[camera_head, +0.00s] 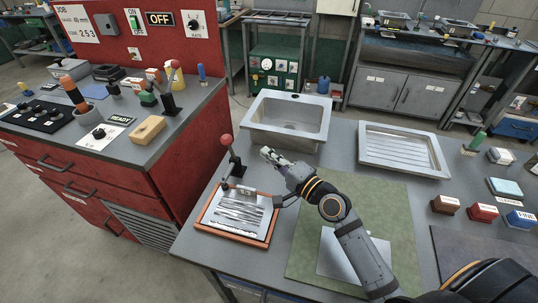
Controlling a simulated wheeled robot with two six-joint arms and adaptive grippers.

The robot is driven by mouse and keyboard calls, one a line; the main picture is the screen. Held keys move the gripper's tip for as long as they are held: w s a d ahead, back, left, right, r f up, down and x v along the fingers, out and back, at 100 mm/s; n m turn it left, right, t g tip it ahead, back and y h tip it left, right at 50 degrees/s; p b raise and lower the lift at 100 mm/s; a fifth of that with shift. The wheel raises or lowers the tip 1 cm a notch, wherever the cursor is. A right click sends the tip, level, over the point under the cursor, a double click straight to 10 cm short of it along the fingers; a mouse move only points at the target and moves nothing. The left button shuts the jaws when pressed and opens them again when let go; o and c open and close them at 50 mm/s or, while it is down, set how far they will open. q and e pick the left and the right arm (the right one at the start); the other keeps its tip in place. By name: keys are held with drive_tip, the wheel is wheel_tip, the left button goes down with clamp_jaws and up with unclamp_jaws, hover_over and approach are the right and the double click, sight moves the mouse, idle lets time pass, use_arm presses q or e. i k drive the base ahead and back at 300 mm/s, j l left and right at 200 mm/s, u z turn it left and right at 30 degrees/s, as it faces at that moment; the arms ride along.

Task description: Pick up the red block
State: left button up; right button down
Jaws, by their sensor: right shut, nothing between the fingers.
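A small red block (482,212) with a pale label on its front sits on the grey bench at the right, between a brown block (445,204) and a blue block (520,219). My right gripper (268,154) is shut and empty. It is far to the left of the red block, near the front left corner of the sink and above the bench. My left gripper is not in view.
A metal sink (256,132) and a ribbed drain tray (368,153) are set along the back. A red-knobbed lever (227,141) stands by an orange-framed plate (262,240) at left. A green mat (390,195) lies under my right arm. A teal block (506,187) is behind the blue block.

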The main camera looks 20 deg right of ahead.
sight(479, 211)
drive_tip(key=k, duration=1.5)
